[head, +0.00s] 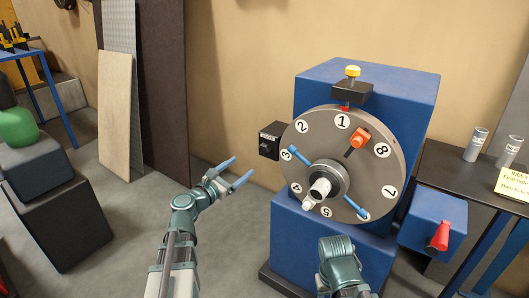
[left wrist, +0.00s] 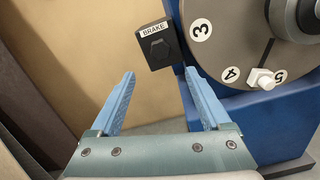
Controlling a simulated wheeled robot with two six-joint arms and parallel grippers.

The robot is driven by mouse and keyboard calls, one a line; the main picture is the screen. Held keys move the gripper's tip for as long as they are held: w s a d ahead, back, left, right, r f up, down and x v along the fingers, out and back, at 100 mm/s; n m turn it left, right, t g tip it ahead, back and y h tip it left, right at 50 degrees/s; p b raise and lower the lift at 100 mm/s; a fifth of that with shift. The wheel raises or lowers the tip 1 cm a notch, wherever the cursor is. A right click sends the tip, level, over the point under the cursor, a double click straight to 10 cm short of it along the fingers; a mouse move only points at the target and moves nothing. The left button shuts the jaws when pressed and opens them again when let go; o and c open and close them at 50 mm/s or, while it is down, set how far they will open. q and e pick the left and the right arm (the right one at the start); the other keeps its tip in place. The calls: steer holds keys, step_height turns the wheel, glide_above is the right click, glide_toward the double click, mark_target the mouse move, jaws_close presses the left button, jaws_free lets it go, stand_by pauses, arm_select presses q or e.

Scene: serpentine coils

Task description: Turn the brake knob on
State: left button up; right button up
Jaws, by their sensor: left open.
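The brake knob (left wrist: 159,49) is a black hexagonal knob on a black box (left wrist: 172,63) with a white "BRAKE" label. In the head view the brake box (head: 269,140) sticks out from the left side of the blue machine, beside the numbered dial. My left gripper (head: 241,171) is open and empty, below and left of the brake box in the head view. In the left wrist view its two blue fingers (left wrist: 158,98) point toward the box, with the knob ahead of the gap and apart from them. My right arm shows at the bottom, but its fingers cannot be made out.
The grey numbered dial (head: 382,160) with blue handles and an orange piece faces me on the blue machine (head: 420,88). A blue box with a red knob (head: 438,237) sits at the right. A dark table (head: 455,172) holds cups.

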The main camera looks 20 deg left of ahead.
mark_target(263, 150)
arm_select(q)
steer(key=x, duration=1.3)
steer(key=shift+f, duration=0.1)
steer(key=shift+c, duration=0.2)
jaws_close()
